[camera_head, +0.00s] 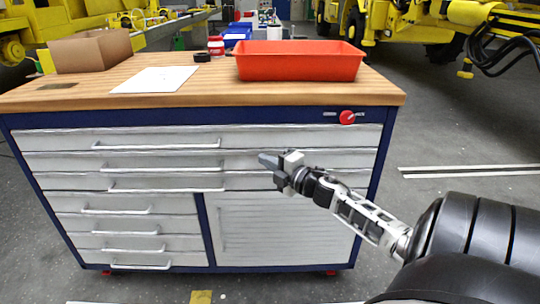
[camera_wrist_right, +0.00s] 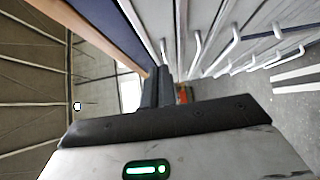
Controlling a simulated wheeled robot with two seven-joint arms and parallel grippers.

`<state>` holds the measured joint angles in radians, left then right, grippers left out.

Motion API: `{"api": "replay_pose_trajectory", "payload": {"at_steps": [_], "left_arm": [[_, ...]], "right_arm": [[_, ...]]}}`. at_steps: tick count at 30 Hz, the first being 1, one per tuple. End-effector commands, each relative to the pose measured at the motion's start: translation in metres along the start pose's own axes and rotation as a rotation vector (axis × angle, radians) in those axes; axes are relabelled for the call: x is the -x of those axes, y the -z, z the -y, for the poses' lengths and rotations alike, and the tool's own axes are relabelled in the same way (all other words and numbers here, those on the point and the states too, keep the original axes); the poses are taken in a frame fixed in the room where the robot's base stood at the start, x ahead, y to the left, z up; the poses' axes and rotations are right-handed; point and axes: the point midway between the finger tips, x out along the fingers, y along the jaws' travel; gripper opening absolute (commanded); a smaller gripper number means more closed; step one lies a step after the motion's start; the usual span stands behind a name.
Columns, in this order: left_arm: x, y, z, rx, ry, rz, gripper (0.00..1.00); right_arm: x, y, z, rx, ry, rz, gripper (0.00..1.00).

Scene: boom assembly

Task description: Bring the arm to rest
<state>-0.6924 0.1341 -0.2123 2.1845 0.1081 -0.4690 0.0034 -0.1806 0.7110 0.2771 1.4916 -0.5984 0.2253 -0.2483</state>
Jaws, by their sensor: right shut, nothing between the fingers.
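My right gripper (camera_head: 268,160) is in front of the drawer cabinet (camera_head: 290,230), below the edge of its wooden top (camera_head: 210,97), with its fingers pointing left. It is shut and empty. It looks apart from the drawer fronts, but the exact gap is hard to judge. In the right wrist view the gripper's fingers (camera_wrist_right: 160,88) are together, and drawer handles show beside them. My right arm comes in from the lower right. My left gripper is not in view.
On the wooden top are a red-orange tray (camera_head: 300,68), a white sheet (camera_head: 155,79), a cardboard box (camera_head: 90,50), a dark tape roll (camera_head: 202,57) and a red jar (camera_head: 216,46). A red knob (camera_head: 347,117) sits on the cabinet's front.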

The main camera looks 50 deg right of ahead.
Motion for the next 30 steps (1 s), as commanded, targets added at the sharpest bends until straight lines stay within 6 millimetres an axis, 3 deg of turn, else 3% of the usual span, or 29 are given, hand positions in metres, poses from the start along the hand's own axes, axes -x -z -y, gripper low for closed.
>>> {"api": "replay_pose_trajectory", "payload": {"at_steps": [11, 15, 17, 20, 24, 27, 30], "left_arm": [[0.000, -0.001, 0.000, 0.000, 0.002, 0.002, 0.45], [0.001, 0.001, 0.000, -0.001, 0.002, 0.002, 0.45], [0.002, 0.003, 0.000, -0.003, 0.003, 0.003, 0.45], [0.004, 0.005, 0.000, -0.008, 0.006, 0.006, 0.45], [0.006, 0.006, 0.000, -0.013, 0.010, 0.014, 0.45], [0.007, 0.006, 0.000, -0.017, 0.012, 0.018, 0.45], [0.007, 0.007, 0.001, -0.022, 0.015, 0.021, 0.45]], "right_arm": [[0.008, 0.001, 0.000, -0.002, 0.000, -0.001, 0.00], [0.015, 0.022, 0.018, -0.087, 0.028, -0.001, 0.00], [0.023, 0.044, 0.036, -0.178, 0.058, 0.002, 0.00], [0.046, 0.096, 0.072, -0.400, 0.137, 0.020, 0.00], [0.093, 0.183, 0.115, -0.768, 0.293, 0.073, 0.00], [0.129, 0.245, 0.131, -1.022, 0.418, 0.121, 0.00], [0.162, 0.298, 0.134, -1.236, 0.534, 0.166, 0.00]]}}
